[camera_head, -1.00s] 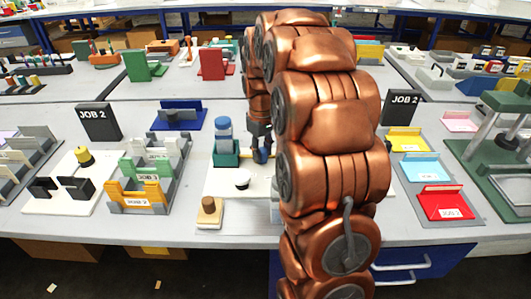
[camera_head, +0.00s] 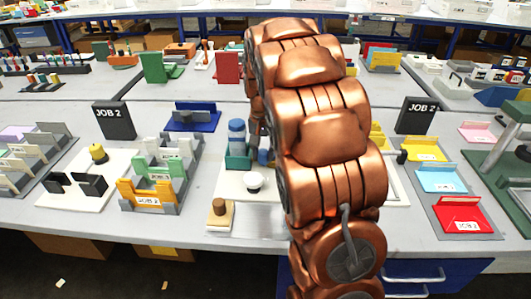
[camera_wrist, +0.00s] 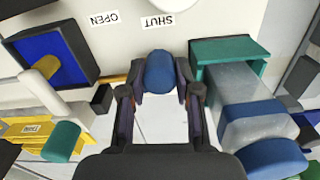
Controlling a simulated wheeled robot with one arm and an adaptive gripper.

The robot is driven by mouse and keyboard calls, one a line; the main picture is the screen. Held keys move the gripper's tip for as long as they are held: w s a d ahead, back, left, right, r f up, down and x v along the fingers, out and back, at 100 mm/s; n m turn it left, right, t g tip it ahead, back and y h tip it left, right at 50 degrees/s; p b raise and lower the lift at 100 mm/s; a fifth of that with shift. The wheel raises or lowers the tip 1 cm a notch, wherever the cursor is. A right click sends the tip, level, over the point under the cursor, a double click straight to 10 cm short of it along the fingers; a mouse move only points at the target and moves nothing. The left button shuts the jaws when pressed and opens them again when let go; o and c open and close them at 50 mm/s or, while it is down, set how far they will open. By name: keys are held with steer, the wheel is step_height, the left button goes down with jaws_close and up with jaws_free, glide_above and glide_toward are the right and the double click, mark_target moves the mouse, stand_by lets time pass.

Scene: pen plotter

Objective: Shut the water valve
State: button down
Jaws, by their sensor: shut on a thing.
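In the wrist view the blue knob of the valve (camera_wrist: 160,72) is between the two dark fingers of my gripper (camera_wrist: 160,92), which are shut on it. Two upside-down labels lie on the pale board beyond it: OPEN (camera_wrist: 104,19) and SHUT (camera_wrist: 154,21). The knob stands closer to the SHUT label. In the head view a little of the blue knob (camera_head: 263,157) shows right of the bottle. My copper arm hides most of the gripper and the board there. The valve's body is hidden under the knob.
A bottle with a blue cap (camera_head: 237,126) stands in a teal holder (camera_head: 238,161) close left of the knob. A white round piece (camera_head: 253,181) and a wooden stamp (camera_head: 219,212) are in front. A blue-faced box (camera_wrist: 50,55) is left in the wrist view.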

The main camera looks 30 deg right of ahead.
steer(key=shift+w+m, duration=0.2)
steer(key=shift+m, duration=0.3)
steer(key=c, duration=0.8)
jaws_free()
